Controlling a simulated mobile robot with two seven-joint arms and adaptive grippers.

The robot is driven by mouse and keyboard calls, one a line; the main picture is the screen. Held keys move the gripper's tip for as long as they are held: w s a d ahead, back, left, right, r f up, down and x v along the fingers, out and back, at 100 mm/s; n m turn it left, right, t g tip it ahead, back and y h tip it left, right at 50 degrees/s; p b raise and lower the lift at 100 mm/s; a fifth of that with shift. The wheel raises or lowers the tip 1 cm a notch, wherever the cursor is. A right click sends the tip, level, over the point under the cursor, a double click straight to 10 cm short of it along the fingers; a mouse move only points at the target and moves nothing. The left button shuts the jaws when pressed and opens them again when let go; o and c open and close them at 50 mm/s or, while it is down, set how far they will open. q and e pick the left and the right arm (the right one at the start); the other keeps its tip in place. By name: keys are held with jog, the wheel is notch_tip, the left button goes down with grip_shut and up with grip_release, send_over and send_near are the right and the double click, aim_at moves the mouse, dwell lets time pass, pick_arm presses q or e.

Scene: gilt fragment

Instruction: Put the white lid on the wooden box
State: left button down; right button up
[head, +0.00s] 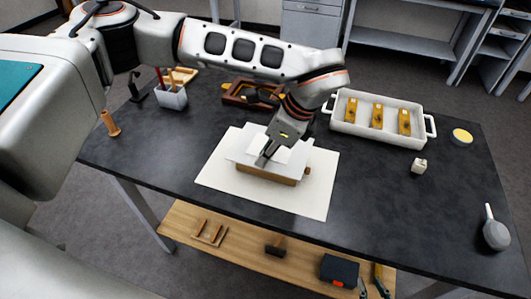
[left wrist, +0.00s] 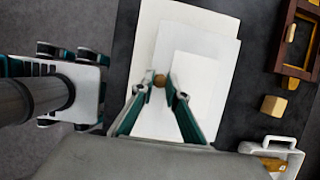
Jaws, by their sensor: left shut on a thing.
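The white lid (head: 238,144) is a flat pale plate with a smaller raised white part, over the wooden box (head: 268,173) in the middle of the table. The box's brown front shows below the lid. The box is hidden under the lid in the left wrist view. My left gripper (head: 268,158) points down at the lid. In the left wrist view its fingers (left wrist: 160,88) are shut on a small round brown knob (left wrist: 159,79) above the white lid (left wrist: 222,62). I cannot tell whether the lid touches the box all round. My right gripper is not in view.
A large white sheet (head: 318,195) lies under the box on the dark table (head: 365,185). A white tray (head: 345,128) with yellow pieces stands behind right. A brown wooden tray (head: 232,97) and a holder (head: 172,97) stand behind left. The table's front right is mostly clear.

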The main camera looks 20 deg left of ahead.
pick_arm(q)
jog(key=shift+f+b, duration=0.35)
jog(key=shift+f+b, duration=0.3)
jog(key=c, duration=2)
grip_release()
jog(key=shift+r, duration=0.1)
jog(key=shift+r, duration=0.1)
